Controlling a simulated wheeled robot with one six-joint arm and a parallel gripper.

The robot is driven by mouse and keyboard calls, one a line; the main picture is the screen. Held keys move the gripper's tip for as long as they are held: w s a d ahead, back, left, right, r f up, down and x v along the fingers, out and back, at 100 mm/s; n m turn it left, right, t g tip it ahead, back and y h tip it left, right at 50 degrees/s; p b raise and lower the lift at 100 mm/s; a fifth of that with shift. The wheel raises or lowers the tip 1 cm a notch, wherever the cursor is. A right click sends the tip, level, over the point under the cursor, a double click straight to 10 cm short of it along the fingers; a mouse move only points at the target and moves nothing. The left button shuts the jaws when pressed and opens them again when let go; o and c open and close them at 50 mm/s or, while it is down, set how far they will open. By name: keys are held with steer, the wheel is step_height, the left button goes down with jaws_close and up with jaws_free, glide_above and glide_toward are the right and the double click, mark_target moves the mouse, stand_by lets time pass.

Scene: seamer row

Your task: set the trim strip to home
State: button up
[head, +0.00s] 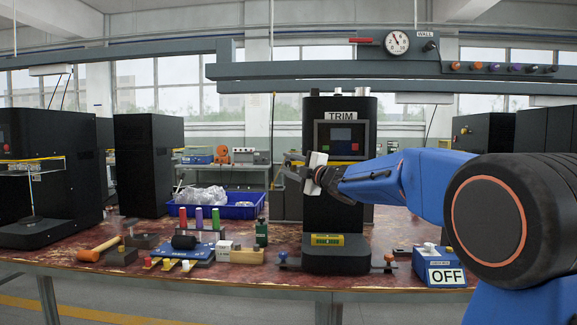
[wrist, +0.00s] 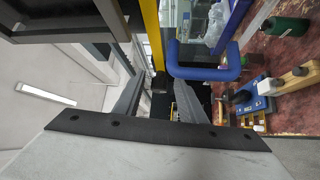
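The black machine labelled TRIM (head: 340,117) stands at the back of the bench, with a small screen (head: 340,134) on its front. A yellow band (head: 343,158) crosses it below the screen, partly hidden by my gripper. A yellow strip with a green part (head: 326,240) sits low on its base. I cannot tell which of these is the trim strip. My gripper (head: 290,168) is raised before the machine, pointing left. In the wrist view its two fingers (wrist: 158,96) stand apart, and I see nothing held. A yellow bar (wrist: 152,35) shows beyond them.
A blue tub (head: 238,210) with a clear bag stands left of the machine. Coloured cylinders (head: 199,218), an orange mallet (head: 97,249) and small blocks lie on the bench. A blue OFF box (head: 440,267) is right. A beam (head: 400,68) runs overhead.

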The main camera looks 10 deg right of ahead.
steer(key=shift+w+a, duration=0.1)
steer(key=shift+w, duration=0.05)
jaws_close()
steer(key=d, duration=0.1)
steer(key=s+d, duration=0.1)
steer(key=d, duration=0.1)
stand_by(0.3)
jaws_free()
